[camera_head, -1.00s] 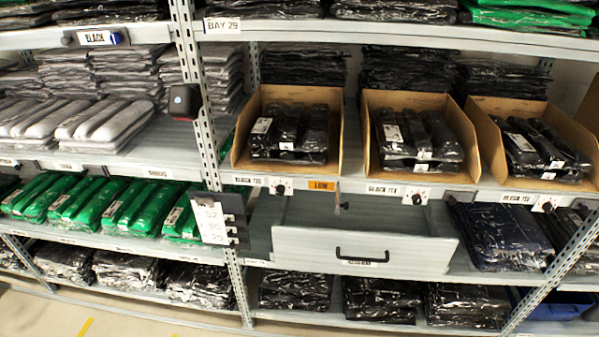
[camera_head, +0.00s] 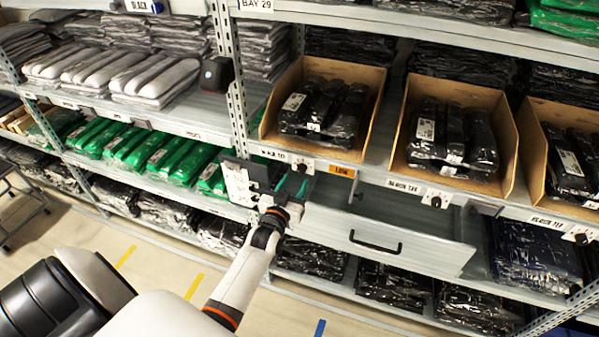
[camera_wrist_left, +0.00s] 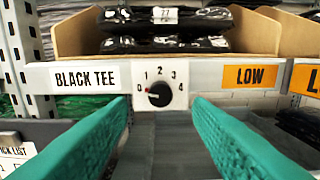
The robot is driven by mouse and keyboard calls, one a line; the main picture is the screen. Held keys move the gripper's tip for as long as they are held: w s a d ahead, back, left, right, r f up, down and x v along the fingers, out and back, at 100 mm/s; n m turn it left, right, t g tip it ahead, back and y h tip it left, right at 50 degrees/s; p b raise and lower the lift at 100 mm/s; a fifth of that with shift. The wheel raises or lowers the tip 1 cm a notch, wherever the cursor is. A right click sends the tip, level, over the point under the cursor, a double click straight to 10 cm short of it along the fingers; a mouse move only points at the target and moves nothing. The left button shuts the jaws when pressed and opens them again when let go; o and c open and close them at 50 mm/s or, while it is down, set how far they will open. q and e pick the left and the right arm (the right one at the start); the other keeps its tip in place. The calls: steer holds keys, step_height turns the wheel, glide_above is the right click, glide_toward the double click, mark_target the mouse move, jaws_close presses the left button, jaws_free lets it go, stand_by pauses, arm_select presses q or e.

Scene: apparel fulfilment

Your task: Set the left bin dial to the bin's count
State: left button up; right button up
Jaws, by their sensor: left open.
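The left bin (camera_head: 372,112) is an open cardboard box holding black wrapped tees (camera_head: 318,108); about three bundles show on top, and how many lie beneath is unclear. Its dial (camera_head: 303,166) is on the shelf edge below. In the left wrist view the dial (camera_wrist_left: 159,94) is a black knob on a white plate marked 0 to 4; its pale mark seems to point left, near 0. My left gripper (camera_head: 291,187) is open just in front of the dial, its green fingers (camera_wrist_left: 160,118) either side of it and apart from it. My right gripper is not in view.
A BLACK TEE label (camera_wrist_left: 85,78) and orange LOW tag (camera_wrist_left: 250,76) flank the dial. A drawer (camera_head: 385,240) stands open below. A pick list board (camera_head: 240,182) hangs beside my gripper. Two more bins (camera_head: 507,130) with dials stand to the right.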

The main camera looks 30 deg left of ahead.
mark_target(300, 171)
arm_select(q)
steer(key=shift+x, duration=2.35)
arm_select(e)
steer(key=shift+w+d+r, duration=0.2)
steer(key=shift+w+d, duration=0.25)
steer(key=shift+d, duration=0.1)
arm_select(q)
steer(key=shift+d, duration=0.1)
steer(key=c, duration=1)
